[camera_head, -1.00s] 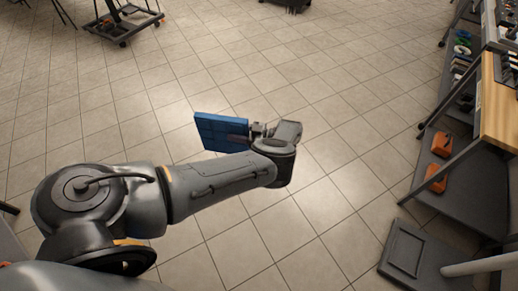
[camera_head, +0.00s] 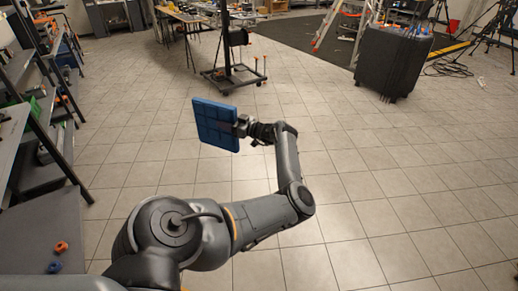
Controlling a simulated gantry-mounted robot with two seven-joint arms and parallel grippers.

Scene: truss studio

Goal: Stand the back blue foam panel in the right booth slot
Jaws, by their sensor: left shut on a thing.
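The blue foam panel (camera_head: 212,125) is a square slab with a grid of grooves on its face. It is held upright, slightly tilted, in the air over the tiled floor. My left gripper (camera_head: 240,127) is shut on the panel's right edge, and its fingers are partly hidden there. My right gripper is not in view. I cannot make out the booth or its right slot in this view.
Shelving (camera_head: 40,115) with small parts stands along the left. A wheeled stand (camera_head: 233,78), a dark case (camera_head: 392,62), a ladder (camera_head: 345,30) and a work table (camera_head: 190,18) are at the back. The tiled floor (camera_head: 400,190) around the arm is clear.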

